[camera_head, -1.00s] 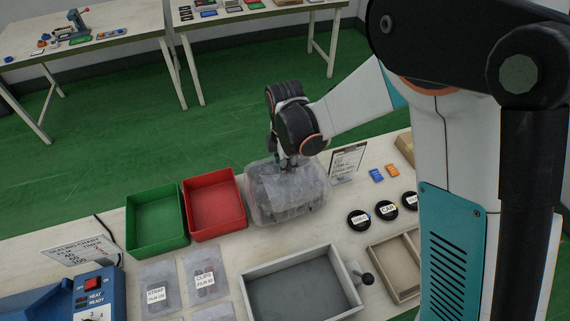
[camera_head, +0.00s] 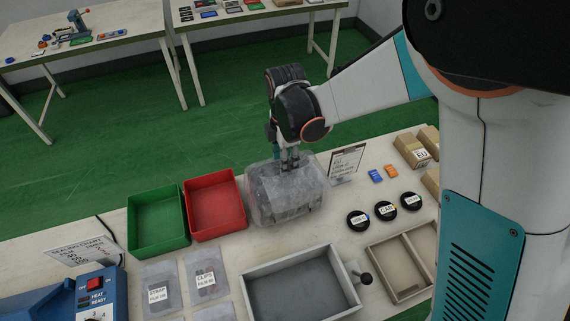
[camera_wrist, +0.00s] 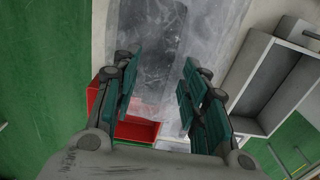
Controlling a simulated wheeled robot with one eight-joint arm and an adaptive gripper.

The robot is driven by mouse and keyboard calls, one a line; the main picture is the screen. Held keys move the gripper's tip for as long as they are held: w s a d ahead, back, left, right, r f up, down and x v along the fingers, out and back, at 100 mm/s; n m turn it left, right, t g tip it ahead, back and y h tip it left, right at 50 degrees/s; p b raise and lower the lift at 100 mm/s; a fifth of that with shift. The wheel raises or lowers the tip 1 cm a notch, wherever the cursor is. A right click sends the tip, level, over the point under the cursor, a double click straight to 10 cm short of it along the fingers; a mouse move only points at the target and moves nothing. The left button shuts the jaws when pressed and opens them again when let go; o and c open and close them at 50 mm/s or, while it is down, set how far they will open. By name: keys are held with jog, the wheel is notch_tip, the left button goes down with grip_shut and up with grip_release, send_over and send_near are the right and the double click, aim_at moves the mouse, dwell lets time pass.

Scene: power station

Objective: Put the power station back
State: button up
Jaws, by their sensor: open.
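A grey, box-like bundle in clear, wrinkled plastic (camera_head: 285,198) stands on the white table, right of the red tray. I take it to be the wrapped power station, but the plastic blurs what is inside. It fills the upper middle of the wrist view (camera_wrist: 165,45). My gripper (camera_head: 289,162) points down at the top of the bundle, with its fingertips at or just above the plastic; I cannot tell whether they touch it. In the wrist view my gripper's (camera_wrist: 158,85) two green-padded fingers are apart, with the plastic seen between them.
Green (camera_head: 157,218) and red (camera_head: 215,204) trays stand left of the bundle. A grey open bin (camera_head: 300,288) is in front. A sign (camera_head: 346,165), black round lids (camera_head: 384,210), a beige divided tray (camera_head: 402,262) and small boxes (camera_head: 412,150) are right. Labelled bags (camera_head: 205,275) lie front left.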

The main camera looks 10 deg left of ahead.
notch_tip(320, 180, up, 7)
jog(key=p, duration=0.1)
jog(key=shift+r, duration=0.2)
dwell(0.5)
